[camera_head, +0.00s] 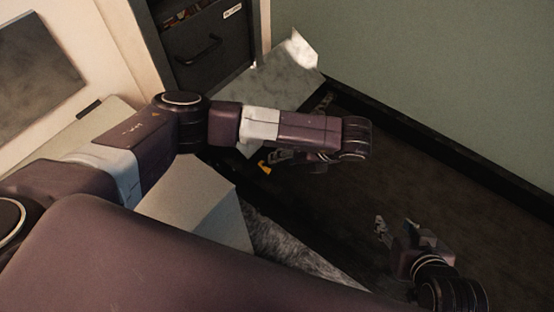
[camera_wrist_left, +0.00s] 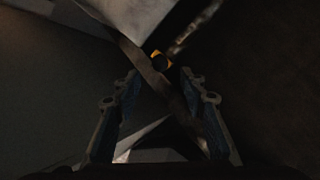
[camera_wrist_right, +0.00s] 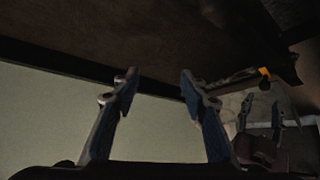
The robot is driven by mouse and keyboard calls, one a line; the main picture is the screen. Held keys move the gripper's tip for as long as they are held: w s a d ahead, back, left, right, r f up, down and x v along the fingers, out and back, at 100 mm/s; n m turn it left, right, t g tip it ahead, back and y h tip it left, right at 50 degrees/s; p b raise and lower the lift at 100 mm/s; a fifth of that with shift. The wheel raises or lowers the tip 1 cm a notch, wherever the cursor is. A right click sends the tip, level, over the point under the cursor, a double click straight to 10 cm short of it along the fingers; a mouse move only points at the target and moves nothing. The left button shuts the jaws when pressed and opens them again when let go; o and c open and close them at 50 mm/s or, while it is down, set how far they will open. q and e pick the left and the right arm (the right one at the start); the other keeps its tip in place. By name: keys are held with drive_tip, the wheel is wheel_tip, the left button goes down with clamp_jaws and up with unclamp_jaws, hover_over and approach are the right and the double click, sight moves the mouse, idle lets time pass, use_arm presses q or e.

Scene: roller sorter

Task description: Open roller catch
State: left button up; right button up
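A small yellow-and-black part (camera_head: 265,167), which may be the roller catch, sits at the lower edge of a grey panel. It also shows beyond the fingertips in the left wrist view (camera_wrist_left: 161,59) and at the right in the right wrist view (camera_wrist_right: 264,72). My left gripper (camera_wrist_left: 160,88) is open, its fingers apart, near this part and not touching it. In the head view it is mostly hidden under my left arm. My right gripper (camera_wrist_right: 158,78) is open and empty, pointing towards the wall; in the head view it (camera_head: 396,228) is above the dark floor, away from the part.
A dark drawer cabinet (camera_head: 208,75) with a handle stands at the back. A pale metal sheet (camera_head: 272,82) sticks out beside it. A green wall (camera_head: 430,80) runs along the right. The dark floor (camera_head: 440,185) between wall and machine is clear.

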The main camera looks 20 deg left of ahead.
use_arm(q)
drive_tip(key=shift+v, duration=2.65)
drive_tip(key=shift+c, duration=0.7)
